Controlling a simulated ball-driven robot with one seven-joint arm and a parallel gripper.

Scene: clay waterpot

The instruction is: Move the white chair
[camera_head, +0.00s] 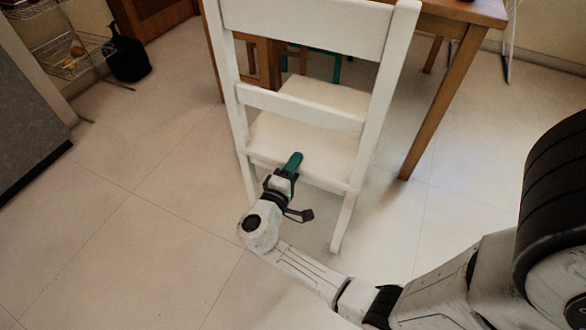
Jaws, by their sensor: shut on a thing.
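The white chair (310,113) stands upright on the tiled floor at the upper middle, with its slatted back toward me and its seat beyond. My gripper (292,163) is at the lower rear of the chair, by the back edge of the seat. It is shut on the white chair there. The green fingers overlap the chair's rear, and the exact spot of contact is hard to make out.
A wooden table (455,38) stands behind and right of the chair, its leg close to the chair's right side. A black container (128,56) and a wire rack (68,62) are at upper left. A grey-fronted unit (28,122) is at far left. The floor (110,230) at left is clear.

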